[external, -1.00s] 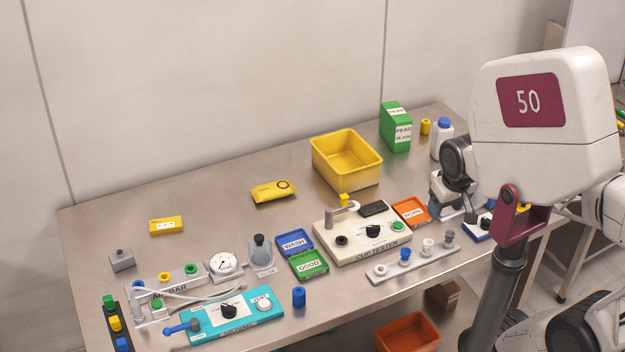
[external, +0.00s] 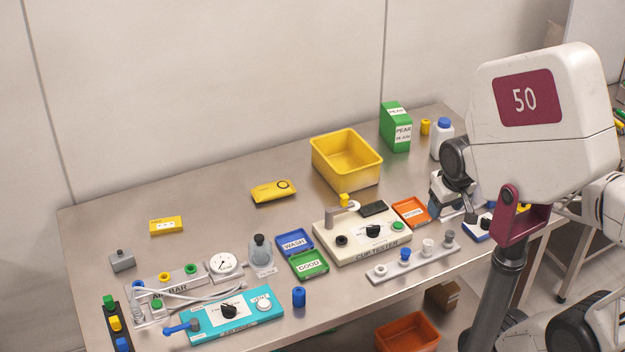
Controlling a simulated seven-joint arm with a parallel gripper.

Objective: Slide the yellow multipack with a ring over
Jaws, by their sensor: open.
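The yellow multipack (external: 273,192) lies flat on the steel table, left of the yellow bin. A dark ring-like mark shows near its right end, too small to make out well. A second, smaller yellow pack (external: 166,226) with a white dotted label lies further left. My gripper (external: 463,213) is over the right end of the table, far from both packs. It is partly hidden by my own arm. It is open, and I see nothing held in it.
An empty yellow bin (external: 346,162) stands right of the multipack. The cup tester (external: 362,235), blue tray (external: 294,243) and green tray (external: 309,265) stand in front. A green box (external: 396,127) and a white bottle (external: 442,140) stand at the back right. The table left of the multipack is mostly clear.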

